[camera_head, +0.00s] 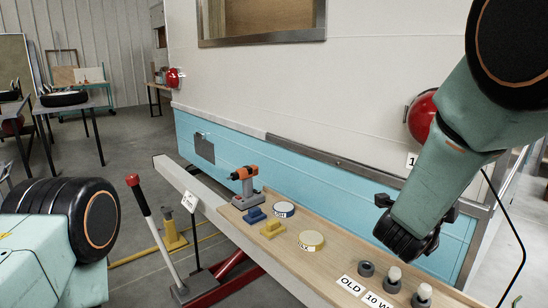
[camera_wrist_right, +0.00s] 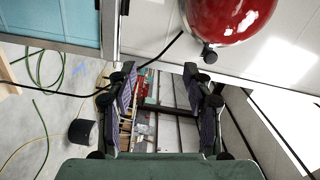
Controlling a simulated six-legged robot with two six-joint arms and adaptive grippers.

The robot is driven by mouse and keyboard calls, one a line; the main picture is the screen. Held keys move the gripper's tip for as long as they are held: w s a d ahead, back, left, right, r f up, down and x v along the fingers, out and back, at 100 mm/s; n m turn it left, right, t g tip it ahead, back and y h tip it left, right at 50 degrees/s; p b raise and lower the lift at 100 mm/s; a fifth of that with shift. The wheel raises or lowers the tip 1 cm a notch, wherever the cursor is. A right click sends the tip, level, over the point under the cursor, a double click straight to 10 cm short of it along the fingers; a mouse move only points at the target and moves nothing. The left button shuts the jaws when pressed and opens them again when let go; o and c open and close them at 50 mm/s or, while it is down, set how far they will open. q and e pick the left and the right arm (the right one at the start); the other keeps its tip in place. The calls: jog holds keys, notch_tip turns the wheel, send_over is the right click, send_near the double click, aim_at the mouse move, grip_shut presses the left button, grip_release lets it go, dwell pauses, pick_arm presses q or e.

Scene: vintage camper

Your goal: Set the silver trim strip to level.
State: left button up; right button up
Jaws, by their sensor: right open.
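The silver trim strip (camera_head: 330,160) is a long, thin metal bar on the side of the camper, along the line between white and light blue paint. In the head view its left end is near the middle and it slopes down to the right, where my right arm hides its far part. I cannot tell its exact tilt against the paint line. My right gripper (camera_head: 404,240) hangs in front of the blue panel, above the workbench and apart from the strip. In the wrist view its fingers (camera_wrist_right: 165,88) are spread with nothing between them. My left gripper is out of view.
A wooden shelf (camera_head: 262,240) below the camper side holds an orange drill (camera_head: 246,186), tape rolls, blue and yellow blocks and small cylinders. A red round lamp (camera_head: 421,115) is beside my right arm; a red lamp also shows in the wrist view (camera_wrist_right: 225,20). A black cable hangs at right.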

jog(key=s+a+f+n+g+y, duration=0.1)
jog(key=s+a+f+n+y, duration=0.25)
jog(key=f+n, duration=0.45)
jog(key=s+a+f+n+g+y, duration=0.25)
jog(key=s+f+n, duration=0.2)
jog(key=f, duration=0.45)
jog(key=s+a+f+n+y, duration=0.2)
jog(key=s+f+n+y, duration=0.2)
jog(key=f+n, duration=0.4)
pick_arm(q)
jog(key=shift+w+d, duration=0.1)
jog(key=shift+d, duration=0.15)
pick_arm(e)
jog(key=s+a+f+n+g+y, duration=0.1)
jog(key=s+f+g, duration=0.3)
jog(key=s, duration=1)
jog(key=s+a+f+n+g+y, duration=0.2)
jog(key=s+f, duration=0.8)
jog(key=s, duration=0.5)
jog(key=a+n+g, duration=0.1)
jog(key=g, duration=0.1)
jog(key=shift+f+g, duration=0.35)
jog(key=shift+f, duration=0.05)
jog(key=shift+f, duration=0.1)
